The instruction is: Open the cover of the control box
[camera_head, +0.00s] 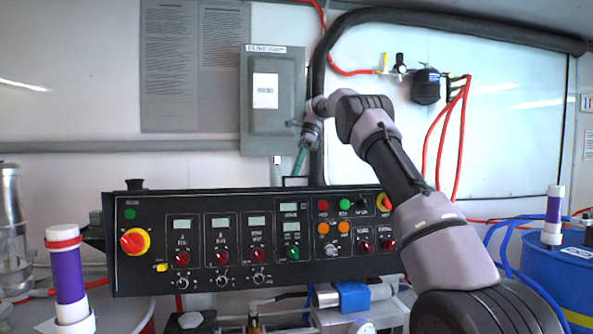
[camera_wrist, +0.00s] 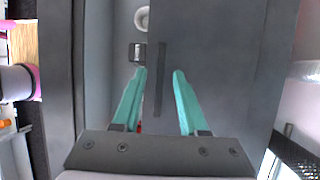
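The control box (camera_head: 258,125) is a grey metal box on the back wall, with a white label on its cover. The cover looks shut. My gripper (camera_head: 299,163) is at the lower right of the box, its teal fingers pointing down in the head view. In the wrist view my gripper (camera_wrist: 159,72) is open, with two teal fingers apart over the grey cover (camera_wrist: 215,60). A dark narrow bar (camera_wrist: 161,80), like a handle or edge strip, shows between the fingers. I cannot tell whether either finger touches it.
A black control panel (camera_head: 150,278) with knobs, buttons and displays stands below the box. A thick black hose (camera_head: 318,80) runs up the wall right of the box. Red hoses and a regulator (camera_head: 426,86) are further right. A purple-and-white cylinder (camera_head: 70,285) stands at front left.

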